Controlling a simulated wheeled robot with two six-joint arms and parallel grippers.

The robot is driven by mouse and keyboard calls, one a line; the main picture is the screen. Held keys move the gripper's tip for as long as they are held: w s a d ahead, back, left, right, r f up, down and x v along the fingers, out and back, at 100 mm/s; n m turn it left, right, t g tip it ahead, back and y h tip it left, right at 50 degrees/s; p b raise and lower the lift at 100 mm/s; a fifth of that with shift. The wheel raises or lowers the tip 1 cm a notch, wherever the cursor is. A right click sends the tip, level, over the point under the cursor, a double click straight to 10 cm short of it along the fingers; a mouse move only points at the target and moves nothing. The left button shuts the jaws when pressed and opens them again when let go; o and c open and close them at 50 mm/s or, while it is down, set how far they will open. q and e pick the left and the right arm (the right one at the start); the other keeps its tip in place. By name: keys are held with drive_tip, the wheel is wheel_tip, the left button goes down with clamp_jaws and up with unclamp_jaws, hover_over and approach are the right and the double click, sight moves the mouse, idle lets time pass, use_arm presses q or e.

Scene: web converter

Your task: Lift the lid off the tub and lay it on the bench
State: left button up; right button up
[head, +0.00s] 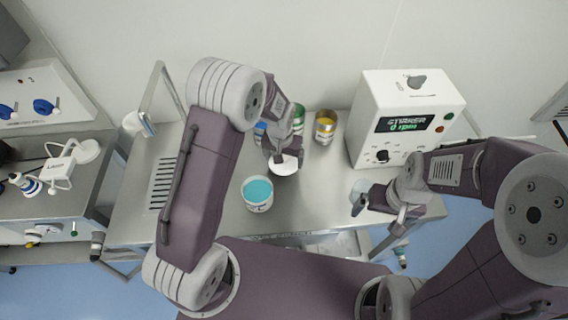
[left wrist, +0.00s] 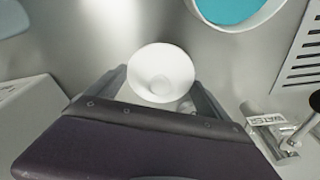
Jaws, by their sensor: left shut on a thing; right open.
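The open tub (head: 257,194) is white with teal contents and stands upright on the steel bench (head: 318,205). Its teal inside also shows at the top edge of the left wrist view (left wrist: 236,8). The round white lid (head: 285,165) is off the tub, just behind and to the right of it. My left gripper (head: 279,157) is shut on the lid; in the left wrist view the lid (left wrist: 160,68) sits between the fingers. I cannot tell whether the lid touches the bench. My right gripper (head: 380,213) is open over the bench's front right.
A boxy instrument with a display (head: 407,122) stands at the back right. A slotted vent (head: 163,182) is at the left.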

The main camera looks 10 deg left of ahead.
sight(284, 164)
use_arm(q)
wheel_tip(284, 164, down, 4)
drive_tip(key=shift+d+r+p, duration=0.1)
drive_tip(key=shift+r+p, duration=0.05)
drive_tip(key=shift+p, duration=0.25)
drive_tip(key=shift+w, duration=0.1)
drive_tip(key=shift+f, duration=0.25)
drive_tip(key=o, duration=1.3)
